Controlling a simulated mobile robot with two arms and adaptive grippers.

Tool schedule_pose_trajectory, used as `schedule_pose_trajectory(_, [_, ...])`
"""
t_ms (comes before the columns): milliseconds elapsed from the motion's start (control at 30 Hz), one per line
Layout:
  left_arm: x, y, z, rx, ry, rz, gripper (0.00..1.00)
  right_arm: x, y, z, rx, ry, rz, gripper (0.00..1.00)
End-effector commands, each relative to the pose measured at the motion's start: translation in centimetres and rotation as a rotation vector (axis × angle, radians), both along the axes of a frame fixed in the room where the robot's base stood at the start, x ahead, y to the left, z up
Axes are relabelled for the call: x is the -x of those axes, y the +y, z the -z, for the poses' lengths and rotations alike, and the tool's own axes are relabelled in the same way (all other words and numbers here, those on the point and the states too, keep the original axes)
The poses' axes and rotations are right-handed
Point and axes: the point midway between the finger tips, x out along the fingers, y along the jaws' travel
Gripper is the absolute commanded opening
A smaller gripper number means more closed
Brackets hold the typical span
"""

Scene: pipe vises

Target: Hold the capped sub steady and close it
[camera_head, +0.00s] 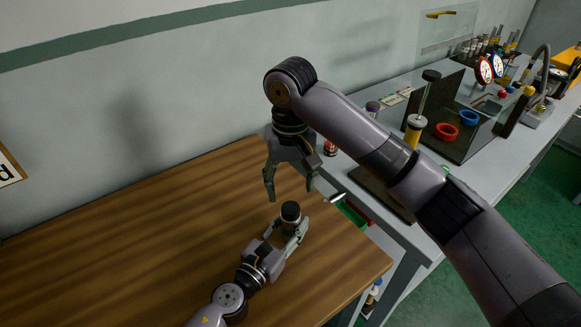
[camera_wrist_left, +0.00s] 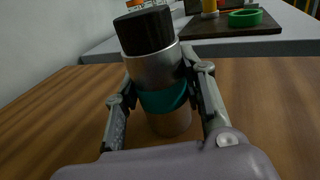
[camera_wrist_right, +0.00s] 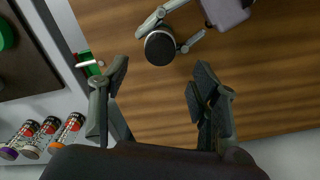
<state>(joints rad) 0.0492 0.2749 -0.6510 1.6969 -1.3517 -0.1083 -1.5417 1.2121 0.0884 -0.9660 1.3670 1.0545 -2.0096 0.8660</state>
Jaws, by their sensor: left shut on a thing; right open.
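The capped sub (camera_head: 291,213) stands upright at the table's right part, with a black cap (camera_wrist_left: 144,31), a silver body (camera_wrist_left: 154,69) and a teal band. My left gripper (camera_head: 291,232) is shut on it, one finger on each side around the teal band, in the left wrist view. My right gripper (camera_head: 290,190) hangs above the sub, fingers apart and empty, pointing down. In the right wrist view the black cap (camera_wrist_right: 160,47) lies beyond and between the open fingers (camera_wrist_right: 158,82), not touched by them.
The wooden table (camera_head: 130,235) is clear to the left. A grey bench (camera_head: 455,165) adjoins on the right, with a dark mat, red ring (camera_head: 446,131), blue ring (camera_head: 469,117) and yellow-bodied tool (camera_head: 413,132). Several labelled bottles (camera_wrist_right: 45,133) show in the right wrist view.

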Motion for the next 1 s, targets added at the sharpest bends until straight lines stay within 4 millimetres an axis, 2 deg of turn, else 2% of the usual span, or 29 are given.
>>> schedule_pose_trajectory(33, [0.0,0.0,0.0,0.000,0.000,0.000,0.00,-0.2,-0.1,-1.2,0.002,-0.005,0.001,0.56])
schedule_pose_trajectory(100, [0.0,0.0,0.0,0.000,0.000,0.000,0.00,-0.1,-0.1,-2.4,0.002,-0.003,0.002,0.56])
schedule_pose_trajectory(300, [0.0,0.0,0.0,0.000,0.000,0.000,0.00,0.0,0.0,-4.5,0.001,0.000,0.002,0.56])
schedule_pose_trajectory(667, [0.0,0.0,0.0,0.000,0.000,0.000,0.00,0.0,0.0,-5.0,-0.001,0.002,0.001,0.56])
schedule_pose_trajectory(700, [0.0,0.0,0.0,0.000,0.000,0.000,0.39,0.0,0.0,-5.0,-0.001,0.002,0.001,0.56])
schedule_pose_trajectory(1000, [0.0,0.0,0.0,0.000,0.000,0.000,0.59,0.0,0.0,-4.9,-0.001,0.002,0.001,0.56])
